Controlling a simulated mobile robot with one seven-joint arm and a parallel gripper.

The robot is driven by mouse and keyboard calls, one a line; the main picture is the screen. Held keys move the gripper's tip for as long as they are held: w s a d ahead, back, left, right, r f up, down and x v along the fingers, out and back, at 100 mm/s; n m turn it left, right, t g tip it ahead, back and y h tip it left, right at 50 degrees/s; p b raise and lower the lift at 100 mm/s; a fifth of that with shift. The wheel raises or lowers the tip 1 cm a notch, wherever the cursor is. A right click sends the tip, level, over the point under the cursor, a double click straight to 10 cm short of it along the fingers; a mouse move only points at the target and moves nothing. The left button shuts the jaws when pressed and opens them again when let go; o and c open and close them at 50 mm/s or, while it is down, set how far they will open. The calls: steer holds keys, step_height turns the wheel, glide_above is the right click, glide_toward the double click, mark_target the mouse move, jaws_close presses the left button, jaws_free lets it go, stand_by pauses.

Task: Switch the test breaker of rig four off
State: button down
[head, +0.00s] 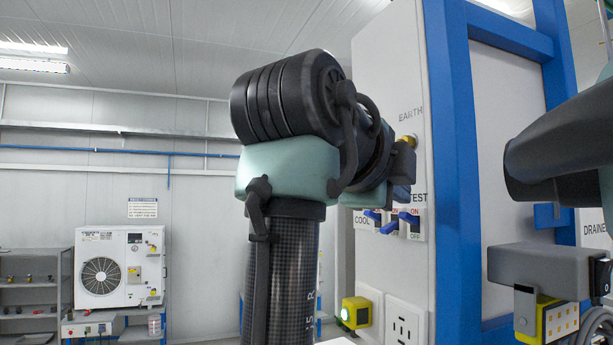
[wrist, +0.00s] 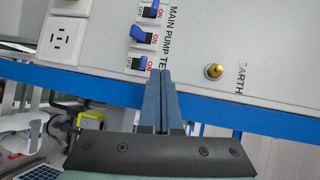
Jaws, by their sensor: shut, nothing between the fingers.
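The test breaker (head: 408,219) is the rightmost blue lever in the row on the grey panel in the head view, under the TEST label, with ON above and OFF below. In the wrist view, which is turned sideways, the test breaker (wrist: 138,62) is the lowest of three blue levers. Which way its lever is thrown is hard to tell. My gripper (wrist: 161,73) is shut and empty. Its fingertips are close to the test breaker, on its ON-label side; whether they touch cannot be told. In the head view my arm hides part of the panel. No rig number is readable.
The main pump breaker (wrist: 142,36) and another lever (wrist: 150,11) sit beside the test breaker. A brass EARTH stud (wrist: 214,71) protrudes from the panel. A socket (head: 405,325) and a yellow box (head: 356,312) are below. A blue frame post (head: 452,170) borders the panel.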

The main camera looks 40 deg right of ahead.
mark_target(407, 213)
steer(key=shift+w+d+f, duration=0.2)
steer(key=shift+d+f, duration=0.1)
steer(key=shift+d, duration=0.2)
steer(key=shift+w+d+f, duration=0.15)
steer(key=shift+d+f, duration=0.15)
steer(key=shift+d, duration=0.2)
steer(key=shift+a+f+b, duration=0.15)
steer(key=shift+f+b, duration=0.55)
steer(key=shift+f, duration=0.1)
steer(key=shift+d, duration=0.2)
steer(key=w+a+r+p, duration=0.1)
steer(key=w+a, duration=0.1)
steer(key=a, duration=0.6)
steer(key=shift+w+r, duration=0.2)
steer(key=shift+d, duration=0.1)
